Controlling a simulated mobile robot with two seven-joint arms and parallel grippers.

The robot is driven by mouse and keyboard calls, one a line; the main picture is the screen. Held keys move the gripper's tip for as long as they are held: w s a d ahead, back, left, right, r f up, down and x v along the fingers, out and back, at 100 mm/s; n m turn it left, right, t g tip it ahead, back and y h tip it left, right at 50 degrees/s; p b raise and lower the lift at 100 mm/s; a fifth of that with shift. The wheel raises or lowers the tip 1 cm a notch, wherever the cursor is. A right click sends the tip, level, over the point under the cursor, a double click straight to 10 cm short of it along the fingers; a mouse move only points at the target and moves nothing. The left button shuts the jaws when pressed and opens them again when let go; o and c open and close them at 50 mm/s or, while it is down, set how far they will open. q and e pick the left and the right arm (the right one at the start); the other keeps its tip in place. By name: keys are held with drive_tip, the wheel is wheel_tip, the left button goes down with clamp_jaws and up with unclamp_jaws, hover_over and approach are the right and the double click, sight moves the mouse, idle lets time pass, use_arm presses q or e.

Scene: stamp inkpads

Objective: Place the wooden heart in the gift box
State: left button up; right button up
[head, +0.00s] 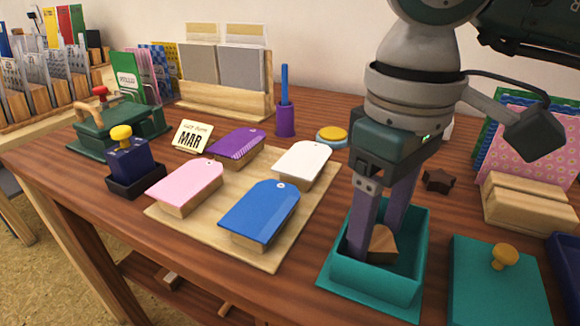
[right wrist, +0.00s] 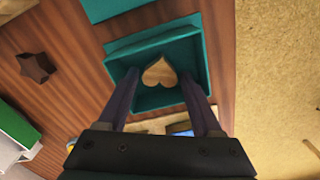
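The wooden heart (head: 383,243) lies inside the open teal gift box (head: 372,289) at the front right of the table. It also shows in the right wrist view (right wrist: 160,72), inside the box walls (right wrist: 152,48). My right gripper (head: 378,250) points down into the box, its two purple fingers on either side of the heart. In the right wrist view my right gripper (right wrist: 160,88) has its fingers spread, with gaps between them and the heart. Part of the heart is hidden by a finger in the head view. My left gripper is not in view.
A teal lid (head: 490,295) with a yellow knob lies right of the box. A dark wooden star (head: 438,180) is behind the box. A board (head: 165,216) with several coloured tag-shaped blocks is to the left. A wooden card holder (head: 530,205) stands at the right.

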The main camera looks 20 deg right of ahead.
sight(375, 237)
drive_tip(key=shift+r, duration=0.2)
wheel_tip(375, 237, up, 12)
drive_tip(key=p, duration=0.2)
idle(0.4)
